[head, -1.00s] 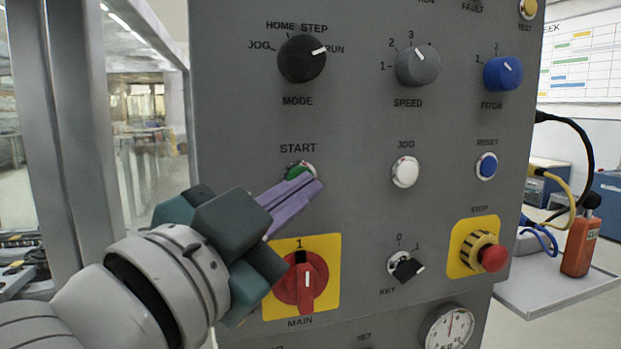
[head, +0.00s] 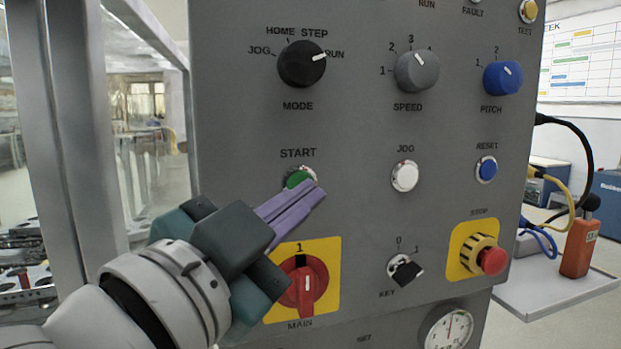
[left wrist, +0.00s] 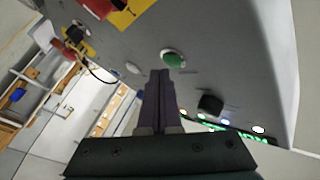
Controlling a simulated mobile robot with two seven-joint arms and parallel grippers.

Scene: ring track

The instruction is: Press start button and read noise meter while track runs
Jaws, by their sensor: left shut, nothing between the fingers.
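The green start button (head: 299,178) sits under the START label on the grey control panel (head: 350,150). It also shows in the left wrist view (left wrist: 174,60), just beyond the fingertips. My left gripper (head: 318,190) is shut and empty, its purple fingers pointing at the panel just below and right of the button. In the head view the fingertips cover the button's lower edge; I cannot tell whether they touch it. The orange handheld device (head: 580,247) with a black round top, likely the noise meter, stands on a side shelf at the right. Its display is unreadable. My right gripper is not in view.
The mode knob (head: 302,64) points toward RUN. The red main switch (head: 304,287) is close below my left gripper. The red stop button (head: 492,261) protrudes at the lower right. A grey shelf (head: 545,290) and cables (head: 565,180) lie right of the panel. A metal frame post (head: 70,150) stands left.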

